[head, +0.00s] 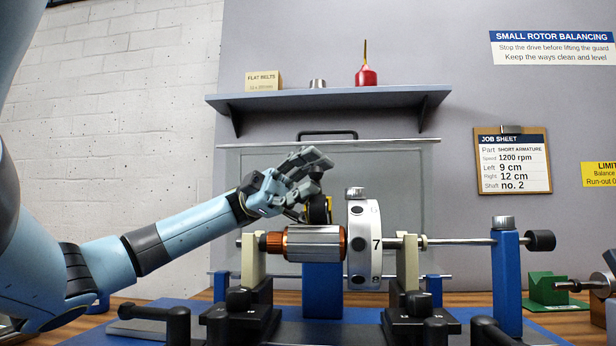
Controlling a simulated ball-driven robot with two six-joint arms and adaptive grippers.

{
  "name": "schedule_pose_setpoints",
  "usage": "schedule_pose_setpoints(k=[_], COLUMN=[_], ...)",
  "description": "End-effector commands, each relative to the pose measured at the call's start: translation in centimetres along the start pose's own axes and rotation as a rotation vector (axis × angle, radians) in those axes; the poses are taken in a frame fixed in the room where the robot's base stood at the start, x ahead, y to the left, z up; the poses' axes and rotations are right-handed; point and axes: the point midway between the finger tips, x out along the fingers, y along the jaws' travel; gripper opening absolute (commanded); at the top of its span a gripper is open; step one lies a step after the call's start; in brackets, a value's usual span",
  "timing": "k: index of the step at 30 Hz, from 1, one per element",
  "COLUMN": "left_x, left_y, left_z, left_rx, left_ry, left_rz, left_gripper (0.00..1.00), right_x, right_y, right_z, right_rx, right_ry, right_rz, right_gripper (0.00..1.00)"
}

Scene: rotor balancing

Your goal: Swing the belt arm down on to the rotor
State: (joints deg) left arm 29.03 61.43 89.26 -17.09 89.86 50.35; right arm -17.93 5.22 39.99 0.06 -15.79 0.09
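The rotor (316,244) is a steel cylinder with copper ends, lying level on a shaft across two cream supports. A dark rounded part (318,209), possibly of the belt arm, shows just under the fingers and close above the rotor. The gripper hides much of it; I cannot tell whether the fingers are closed on it. My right gripper is not in view.
A blue post (506,284) carries a rod with a black end knob right of the rotor. Black clamps (420,318) stand on the blue base in front. A green block (548,289) is farther right. A shelf (330,98) hangs above the back panel.

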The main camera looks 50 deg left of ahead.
Motion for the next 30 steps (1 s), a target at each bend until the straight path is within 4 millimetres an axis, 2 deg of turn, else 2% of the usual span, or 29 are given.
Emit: schedule_pose_setpoints(k=[8,16,21,30], left_x=[-0.7,-5.3,-7.2,-7.6], left_y=[-0.1,-0.1,0.0,0.0], left_z=[0.0,0.1,0.0,0.0], left_rx=[0.000,0.000,0.000,-0.001], left_ry=[-0.001,-0.002,0.000,0.000], left_rz=[-0.002,-0.004,-0.002,-0.001], left_gripper=[0.34,0.34,0.34,0.34], right_x=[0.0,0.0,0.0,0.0], right_y=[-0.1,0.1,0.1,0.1], right_z=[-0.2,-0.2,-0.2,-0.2], right_rx=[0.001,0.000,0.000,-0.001], right_ry=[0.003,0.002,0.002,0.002], right_rz=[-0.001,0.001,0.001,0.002], right_gripper=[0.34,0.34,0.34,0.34])
